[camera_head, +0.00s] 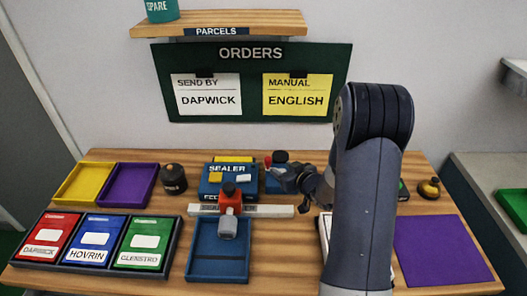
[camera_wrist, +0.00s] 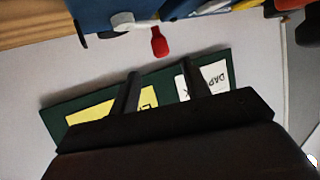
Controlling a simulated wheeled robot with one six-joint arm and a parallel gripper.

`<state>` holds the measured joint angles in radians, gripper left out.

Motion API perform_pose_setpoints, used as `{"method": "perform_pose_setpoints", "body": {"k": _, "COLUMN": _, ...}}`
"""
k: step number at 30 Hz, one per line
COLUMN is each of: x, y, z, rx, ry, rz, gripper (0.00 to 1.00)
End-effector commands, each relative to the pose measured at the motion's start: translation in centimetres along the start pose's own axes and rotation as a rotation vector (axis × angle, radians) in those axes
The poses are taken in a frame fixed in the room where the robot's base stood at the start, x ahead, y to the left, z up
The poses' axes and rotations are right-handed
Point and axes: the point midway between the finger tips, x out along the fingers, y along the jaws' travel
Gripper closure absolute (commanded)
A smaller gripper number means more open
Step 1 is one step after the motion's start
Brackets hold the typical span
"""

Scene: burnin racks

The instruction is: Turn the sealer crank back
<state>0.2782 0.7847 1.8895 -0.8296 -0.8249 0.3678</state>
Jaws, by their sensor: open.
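The blue sealer (camera_head: 212,189) with its SEALER label stands at the middle back of the table. It also shows at the top of the wrist view (camera_wrist: 92,22). The crank, with a red knob (camera_wrist: 159,43) on a pale arm, juts from the sealer's side in the wrist view. In the head view a red knob (camera_head: 268,159) shows just right of the sealer, close by my gripper (camera_head: 284,174). In the wrist view my gripper (camera_wrist: 158,80) is open and empty, its two fingers apart. The knob lies beyond the fingertips, seemingly not between them.
A red press-like part (camera_head: 229,197) and a blue tray (camera_head: 218,262) stand in front of the sealer. A dark jar (camera_head: 173,180) is to its left. Red, blue and green packets lie in a rack (camera_head: 93,270). A purple mat (camera_head: 441,250) lies right.

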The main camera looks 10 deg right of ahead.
Motion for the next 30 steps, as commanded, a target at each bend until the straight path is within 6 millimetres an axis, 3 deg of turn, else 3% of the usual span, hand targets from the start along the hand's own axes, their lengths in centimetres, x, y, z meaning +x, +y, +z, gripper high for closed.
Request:
{"method": "perform_pose_setpoints", "body": {"k": 5, "x": 1.6, "y": -0.1, "z": 0.0, "rx": -0.001, "ry": -0.001, "rz": -0.002, "gripper": 0.55}}
{"method": "perform_pose_setpoints", "body": {"k": 18, "x": 8.8, "y": -0.1, "z": -0.1, "rx": -0.001, "ry": 0.000, "rz": -0.002, "gripper": 0.55}}
{"method": "perform_pose_setpoints", "body": {"k": 24, "x": 10.4, "y": 0.0, "z": 0.0, "rx": 0.000, "ry": -0.001, "rz": 0.000, "gripper": 0.55}}
{"method": "perform_pose_setpoints", "body": {"k": 30, "x": 10.7, "y": 0.0, "z": 0.0, "rx": 0.000, "ry": 0.000, "rz": 0.000, "gripper": 0.55}}
